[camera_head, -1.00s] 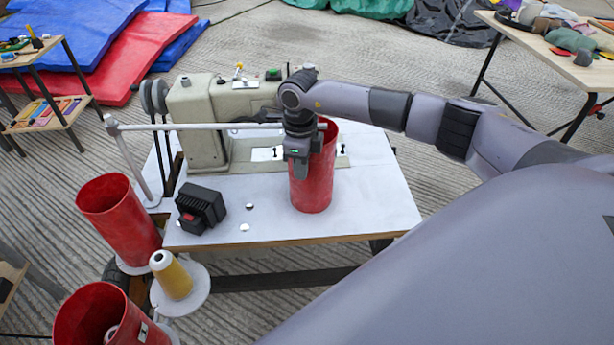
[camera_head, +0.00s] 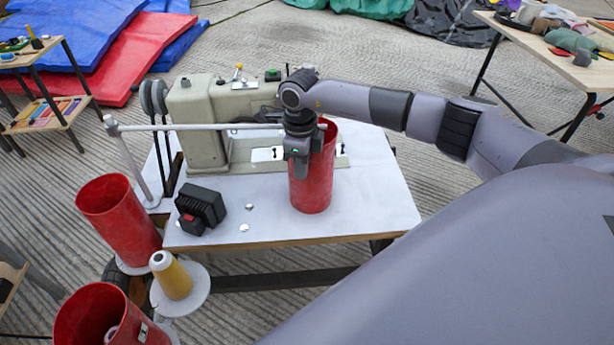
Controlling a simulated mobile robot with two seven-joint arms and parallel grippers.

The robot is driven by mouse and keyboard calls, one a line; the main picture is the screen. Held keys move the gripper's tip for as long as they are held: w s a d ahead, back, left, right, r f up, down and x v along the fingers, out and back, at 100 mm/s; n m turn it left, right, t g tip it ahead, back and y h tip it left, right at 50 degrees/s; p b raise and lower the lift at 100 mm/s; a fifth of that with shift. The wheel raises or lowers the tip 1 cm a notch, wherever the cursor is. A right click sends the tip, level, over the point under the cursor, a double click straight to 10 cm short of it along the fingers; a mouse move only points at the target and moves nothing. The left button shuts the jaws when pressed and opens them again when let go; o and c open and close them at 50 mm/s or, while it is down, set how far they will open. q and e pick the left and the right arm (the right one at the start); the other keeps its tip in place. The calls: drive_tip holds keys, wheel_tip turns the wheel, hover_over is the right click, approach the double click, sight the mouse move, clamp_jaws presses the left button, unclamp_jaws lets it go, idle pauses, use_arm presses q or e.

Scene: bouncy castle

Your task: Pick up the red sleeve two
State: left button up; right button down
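A tall red sleeve (camera_head: 317,184) stands upright on the white top of the sewing table (camera_head: 375,205). My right gripper (camera_head: 297,165) points down at the sleeve's upper left rim. One finger shows in front of the outer wall. The other finger is hidden, so I cannot tell whether the gripper has closed on the wall. Two more red sleeves stand at the left, one upper (camera_head: 120,222) and one lower (camera_head: 92,318), cut off by the frame's bottom edge. Which one is called two is not readable. My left gripper is out of view.
A beige sewing machine (camera_head: 197,125) stands behind the sleeve. A grey bar (camera_head: 190,127) crosses in front of it. A black box (camera_head: 201,207) and a yellow thread cone (camera_head: 172,277) are to the left. The tabletop right of the sleeve is clear.

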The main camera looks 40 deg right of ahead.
drive_tip(key=c, duration=1.2)
unclamp_jaws()
drive_tip(key=shift+c, duration=0.2)
